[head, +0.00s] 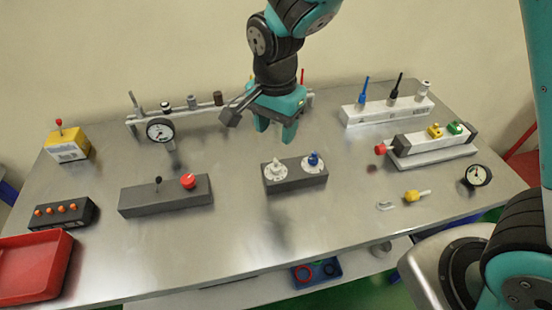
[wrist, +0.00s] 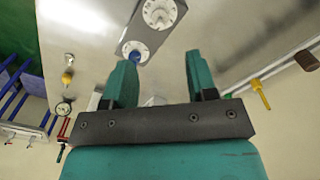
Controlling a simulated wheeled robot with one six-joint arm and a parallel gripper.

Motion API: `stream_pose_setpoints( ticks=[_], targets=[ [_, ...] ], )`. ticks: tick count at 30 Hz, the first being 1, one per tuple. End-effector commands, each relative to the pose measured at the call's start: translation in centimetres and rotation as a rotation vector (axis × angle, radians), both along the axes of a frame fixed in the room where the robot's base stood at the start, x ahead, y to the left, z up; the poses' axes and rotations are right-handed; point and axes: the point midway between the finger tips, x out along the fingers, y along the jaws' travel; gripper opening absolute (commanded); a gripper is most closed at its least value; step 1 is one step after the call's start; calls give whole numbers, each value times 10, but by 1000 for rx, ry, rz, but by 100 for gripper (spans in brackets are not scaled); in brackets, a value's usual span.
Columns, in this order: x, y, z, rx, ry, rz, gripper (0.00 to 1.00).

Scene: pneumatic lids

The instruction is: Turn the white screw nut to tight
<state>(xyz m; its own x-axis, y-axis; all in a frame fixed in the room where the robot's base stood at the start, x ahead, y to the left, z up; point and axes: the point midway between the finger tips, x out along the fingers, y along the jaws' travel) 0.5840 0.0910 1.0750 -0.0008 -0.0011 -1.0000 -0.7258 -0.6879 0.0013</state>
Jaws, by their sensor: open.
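The white screw nut (head: 275,167) sits on a round white dial at the left end of a dark grey block (head: 296,181) in the middle of the table. A blue nut (head: 314,159) sits on a similar dial at the block's right end. My gripper (head: 276,130) is open and empty, pointing down above and behind the block, apart from both nuts. Its two fingers also show in the wrist view (wrist: 160,70).
A grey block with a red knob (head: 188,181) stands left of the nut block. A white rack (head: 388,110) and a white fixture (head: 433,145) are at the right. A gauge rail (head: 200,116) runs behind my gripper.

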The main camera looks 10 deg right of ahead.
Motion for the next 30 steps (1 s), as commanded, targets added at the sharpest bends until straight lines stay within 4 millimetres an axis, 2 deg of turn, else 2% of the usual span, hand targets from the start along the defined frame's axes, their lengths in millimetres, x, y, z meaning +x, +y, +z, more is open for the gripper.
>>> stream_pose_setpoints(
  ticks=[6,13,18,27,28,30],
  targets=[
    [-2,-1,-50,-3,6,1,52],
    [-1,0,-89,-1,3,2,52],
    [0,0,-102,1,1,2,52],
    [0,0,-104,1,-1,2,52],
    [0,0,-104,1,-1,2,48],
    [0,0,-104,1,-1,2,32]
  ],
)
